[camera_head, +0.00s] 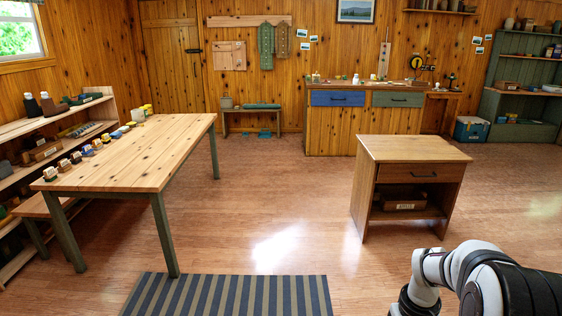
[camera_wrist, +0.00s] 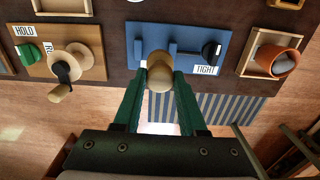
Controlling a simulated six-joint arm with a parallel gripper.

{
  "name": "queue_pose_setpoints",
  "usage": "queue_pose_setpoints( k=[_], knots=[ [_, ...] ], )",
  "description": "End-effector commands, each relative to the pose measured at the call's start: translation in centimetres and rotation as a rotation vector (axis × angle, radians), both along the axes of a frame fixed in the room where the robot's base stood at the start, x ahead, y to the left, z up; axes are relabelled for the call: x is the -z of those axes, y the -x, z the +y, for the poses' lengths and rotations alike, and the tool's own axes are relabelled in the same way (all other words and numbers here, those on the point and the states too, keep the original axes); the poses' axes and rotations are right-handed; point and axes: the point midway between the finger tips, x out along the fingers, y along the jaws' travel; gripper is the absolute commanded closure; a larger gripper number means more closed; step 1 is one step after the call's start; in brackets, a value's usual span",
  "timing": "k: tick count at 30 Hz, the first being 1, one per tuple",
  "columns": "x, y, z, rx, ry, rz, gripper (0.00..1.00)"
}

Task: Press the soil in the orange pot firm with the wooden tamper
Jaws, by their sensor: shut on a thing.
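My gripper (camera_wrist: 160,78) shows in the wrist view, its two green fingers shut on a pale wooden piece with a rounded end (camera_wrist: 159,74), which looks like the wooden tamper. Its far end is hidden, and I cannot tell whether it touches the blue board behind it. The orange pot (camera_wrist: 287,57) is at the right of the wrist view, in a wooden tray (camera_wrist: 252,53), apart from my fingers. Its inside shows only partly, and the soil is hard to make out. In the head view my arm is at the lower right; my gripper is out of frame.
In the head view, a long table (camera_head: 150,150) and a small cabinet (camera_head: 413,150) stand on open floor.

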Motion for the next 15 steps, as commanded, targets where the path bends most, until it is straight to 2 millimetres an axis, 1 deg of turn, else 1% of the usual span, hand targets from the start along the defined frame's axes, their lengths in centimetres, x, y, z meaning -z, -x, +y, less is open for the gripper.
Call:
queue_pose_setpoints(
  k=[2,5,6,8,9,12,15],
  knots=[
    [-2.0,-0.6,1.6,-0.011,0.003,-0.005,1.0],
    [-5.9,-0.9,4.8,-0.022,0.007,-0.006,1.0],
    [-7.6,-0.9,6.2,-0.025,0.007,-0.006,1.0],
    [-10.0,-0.6,8.4,-0.027,0.008,-0.006,1.0],
    [-11.6,-0.2,9.7,-0.028,0.007,-0.007,1.0],
    [-14.7,0.8,12.4,-0.025,0.004,-0.008,1.0],
    [-16.1,1.6,13.9,-0.027,0.001,-0.005,1.0]
  ],
)
